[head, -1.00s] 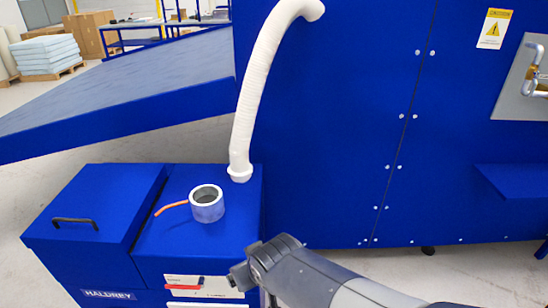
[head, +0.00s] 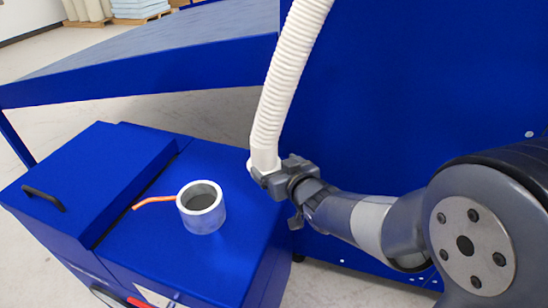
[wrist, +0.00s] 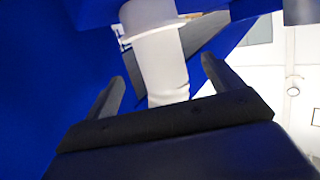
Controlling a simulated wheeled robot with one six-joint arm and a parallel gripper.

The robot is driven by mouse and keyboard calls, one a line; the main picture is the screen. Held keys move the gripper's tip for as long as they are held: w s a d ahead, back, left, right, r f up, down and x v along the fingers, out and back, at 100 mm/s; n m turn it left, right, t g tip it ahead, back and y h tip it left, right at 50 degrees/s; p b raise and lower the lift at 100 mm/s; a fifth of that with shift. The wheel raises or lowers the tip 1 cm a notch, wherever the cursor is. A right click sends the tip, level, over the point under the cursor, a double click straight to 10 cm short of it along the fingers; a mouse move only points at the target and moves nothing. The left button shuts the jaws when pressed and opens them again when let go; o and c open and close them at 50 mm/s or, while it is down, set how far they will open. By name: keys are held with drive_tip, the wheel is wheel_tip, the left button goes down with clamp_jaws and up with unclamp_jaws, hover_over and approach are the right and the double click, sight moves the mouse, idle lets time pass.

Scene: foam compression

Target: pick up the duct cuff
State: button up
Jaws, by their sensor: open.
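The duct cuff (head: 264,157) is the smooth white lower end of a ribbed white hose (head: 284,85), hanging beside the blue cabinet's top. In the wrist view the cuff (wrist: 162,68) is a white cylinder with a thin flange, lying between my two fingers. My gripper (head: 268,178) is open at the cuff's lower end in the head view. In the wrist view my gripper (wrist: 162,70) has one finger on each side of the cuff, with gaps visible. A grey ring-shaped port (head: 202,209) with an orange lever (head: 153,201) stands on the cabinet.
The low blue cabinet (head: 195,165) has a lid with a black handle (head: 43,198) at left. A tall blue machine wall (head: 420,90) stands behind my arm. A sloping blue table (head: 150,65) extends at the back left. The cabinet top around the port is clear.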

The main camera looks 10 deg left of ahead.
sight(264, 155)
drive_tip(key=x, duration=0.8)
drive_tip(key=shift+w, duration=0.2)
drive_tip(key=c, duration=1.2)
